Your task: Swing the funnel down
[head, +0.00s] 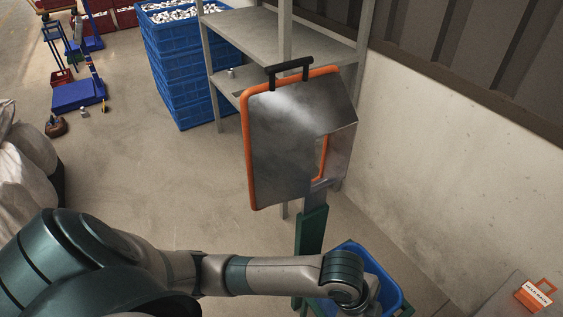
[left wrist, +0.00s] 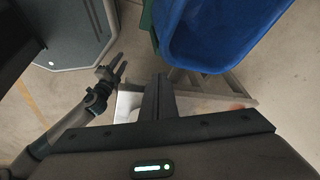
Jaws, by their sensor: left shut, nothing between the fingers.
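The funnel (head: 285,140) is a grey sheet-metal chute with an orange rim and a black bar handle (head: 289,68) on its top edge. It stands steeply upright above a green post (head: 311,232) in the head view. My left arm reaches across the bottom of the head view, its wrist low in front of the blue bin; its fingers are hidden there. In the left wrist view my left gripper (left wrist: 160,78) is shut and empty, apart from the handle. My right gripper (left wrist: 121,63) shows in that view with its thin fingers apart and nothing between them.
A blue bin (head: 398,302) sits below the funnel, beside my left wrist. A grey shelf rack (head: 250,35) stands behind the funnel, with stacked blue crates (head: 185,75) to its left. A wall is on the right. Floor left of the funnel is clear.

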